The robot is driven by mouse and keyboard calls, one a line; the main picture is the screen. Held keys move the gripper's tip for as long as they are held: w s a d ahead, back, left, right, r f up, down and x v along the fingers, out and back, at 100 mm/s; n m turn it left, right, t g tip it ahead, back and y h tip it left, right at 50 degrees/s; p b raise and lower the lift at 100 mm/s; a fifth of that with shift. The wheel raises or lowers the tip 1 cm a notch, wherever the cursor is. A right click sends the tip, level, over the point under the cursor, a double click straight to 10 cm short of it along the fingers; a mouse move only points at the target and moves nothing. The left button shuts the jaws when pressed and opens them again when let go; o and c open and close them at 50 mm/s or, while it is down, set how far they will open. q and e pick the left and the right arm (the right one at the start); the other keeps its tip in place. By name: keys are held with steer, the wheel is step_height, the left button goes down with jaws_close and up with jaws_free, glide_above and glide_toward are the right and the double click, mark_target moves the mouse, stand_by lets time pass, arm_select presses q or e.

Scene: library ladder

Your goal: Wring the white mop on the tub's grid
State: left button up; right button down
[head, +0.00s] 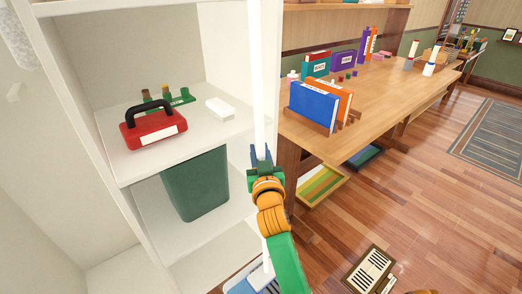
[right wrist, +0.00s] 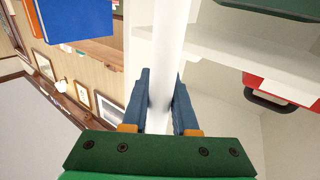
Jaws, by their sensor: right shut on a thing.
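The white mop's pole (head: 259,95) stands nearly upright in front of the white shelf unit. My right gripper (head: 261,155) is shut around the pole. In the right wrist view the blue fingers (right wrist: 160,105) press on both sides of the white pole (right wrist: 172,50). Lower down, the pole shows again beside my green and orange arm. At the bottom edge, part of a blue and white thing (head: 240,284), perhaps the tub, shows on the floor; its grid and the mop's head are mostly hidden by my arm and the frame edge. My left gripper is not in view.
The shelf unit (head: 120,165) on the left holds a red toolbox (head: 153,128) and a dark green bin (head: 195,185). A wooden table (head: 400,95) with books stands to the right, with a striped tray (head: 320,188) below it. A slatted wooden-framed thing (head: 370,271) lies on the floor.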

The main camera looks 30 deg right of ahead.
steer(key=shift+a+r, duration=0.15)
steer(key=shift+a, duration=0.1)
step_height(320, 180, down, 11)
steer(key=b, duration=0.9)
steer(key=shift+f, duration=0.2)
stand_by(0.6)
steer(key=shift+f+b, duration=0.3)
steer(key=shift+s, duration=0.15)
stand_by(0.4)
steer(key=shift+f, duration=0.15)
stand_by(0.6)
